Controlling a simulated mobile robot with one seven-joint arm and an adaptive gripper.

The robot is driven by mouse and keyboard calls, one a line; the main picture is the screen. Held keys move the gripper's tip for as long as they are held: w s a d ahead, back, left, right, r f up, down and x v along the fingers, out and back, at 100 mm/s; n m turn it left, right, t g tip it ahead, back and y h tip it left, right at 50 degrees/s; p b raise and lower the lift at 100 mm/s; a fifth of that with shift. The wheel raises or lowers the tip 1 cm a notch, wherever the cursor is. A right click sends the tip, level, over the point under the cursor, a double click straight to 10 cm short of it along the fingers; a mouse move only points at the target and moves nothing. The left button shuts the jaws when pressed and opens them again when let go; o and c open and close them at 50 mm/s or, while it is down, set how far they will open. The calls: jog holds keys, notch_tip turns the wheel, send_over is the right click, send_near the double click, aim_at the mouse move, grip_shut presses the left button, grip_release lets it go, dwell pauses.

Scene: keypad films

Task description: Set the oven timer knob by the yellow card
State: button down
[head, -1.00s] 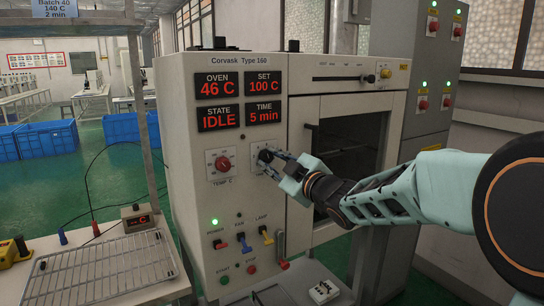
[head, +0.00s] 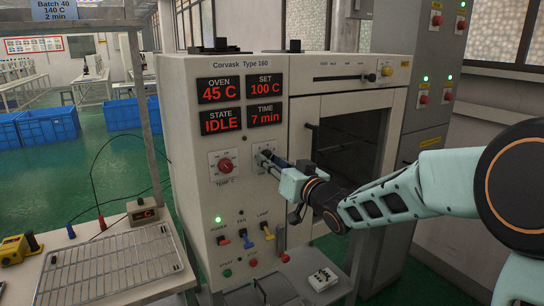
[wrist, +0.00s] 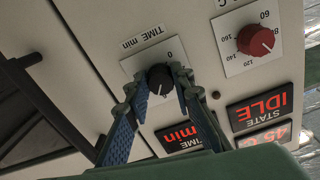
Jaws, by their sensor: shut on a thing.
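The black timer knob (wrist: 159,78) sits on a white plate labelled TIME min in the wrist view. My gripper (head: 272,160) is shut on this knob, with one blue finger on each side of it. In the head view the fingers partly hide the knob. The time display (head: 265,114) reads 7 min, the set display (head: 265,85) 100 C, and the state display (head: 220,121) IDLE. A pale card (head: 54,10) at the top left reads Batch 40, 140 C, 2 min. No clearly yellow card is in view.
The red temperature knob (head: 225,166) is left of the timer knob. Power, fan and lamp switches (head: 245,240) sit below on the oven front. The oven door (head: 350,150) is to the right. A wire rack (head: 115,265) lies on the bench at left.

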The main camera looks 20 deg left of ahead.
jog(key=m+p, duration=0.2)
jog(key=m, duration=0.3)
jog(key=shift+p, duration=0.35)
jog(key=shift+m, duration=0.4)
jog(key=c, duration=1.7)
grip_release()
jog(key=shift+s, duration=0.1)
jog(key=v, duration=1.2)
